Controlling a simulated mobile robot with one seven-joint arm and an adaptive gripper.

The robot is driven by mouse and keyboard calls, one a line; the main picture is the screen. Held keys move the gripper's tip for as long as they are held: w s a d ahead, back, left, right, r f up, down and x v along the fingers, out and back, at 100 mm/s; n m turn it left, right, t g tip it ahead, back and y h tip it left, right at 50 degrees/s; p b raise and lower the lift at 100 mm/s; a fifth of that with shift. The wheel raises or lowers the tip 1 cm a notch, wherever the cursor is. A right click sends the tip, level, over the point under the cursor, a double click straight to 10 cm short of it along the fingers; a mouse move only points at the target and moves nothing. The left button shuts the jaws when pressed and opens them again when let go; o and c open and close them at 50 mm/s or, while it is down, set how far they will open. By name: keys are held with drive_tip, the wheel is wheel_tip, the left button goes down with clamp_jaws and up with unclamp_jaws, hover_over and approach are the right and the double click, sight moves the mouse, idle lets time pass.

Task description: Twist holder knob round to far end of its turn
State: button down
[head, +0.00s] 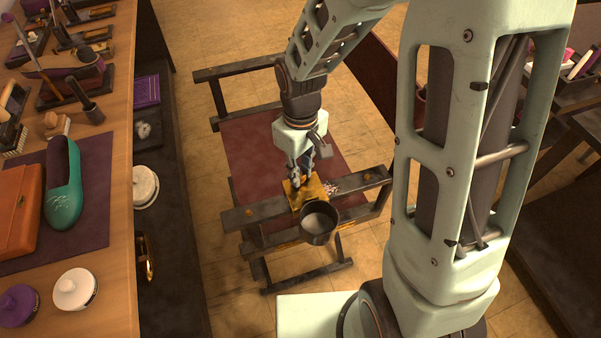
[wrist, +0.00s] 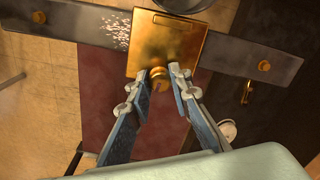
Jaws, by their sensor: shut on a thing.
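The holder has a square brass plate (wrist: 190,42) fixed on a dark crossbar, with a dark round cup (head: 317,224) on its front side. The cup's edge shows at the top of the wrist view. A small round brass knob (wrist: 158,73) sits at the plate's near edge. My gripper (wrist: 160,74) reaches to the plate with its two blue-grey fingers on either side of the knob, shut on it. In the head view my gripper (head: 298,178) comes down behind the brass plate (head: 311,190), and the knob is hidden there.
The dark crossbar (head: 355,192) belongs to a low frame over a dark red panel (head: 245,150). A wooden counter (head: 118,200) with tools, a green-and-purple object and lidded jars stands at the left. White specks lie on the bar beside the plate.

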drive_tip(key=c, duration=1.8)
unclamp_jaws()
drive_tip(key=shift+c, duration=0.2)
wheel_tip(320, 180, up, 8)
drive_tip(key=p, duration=0.6)
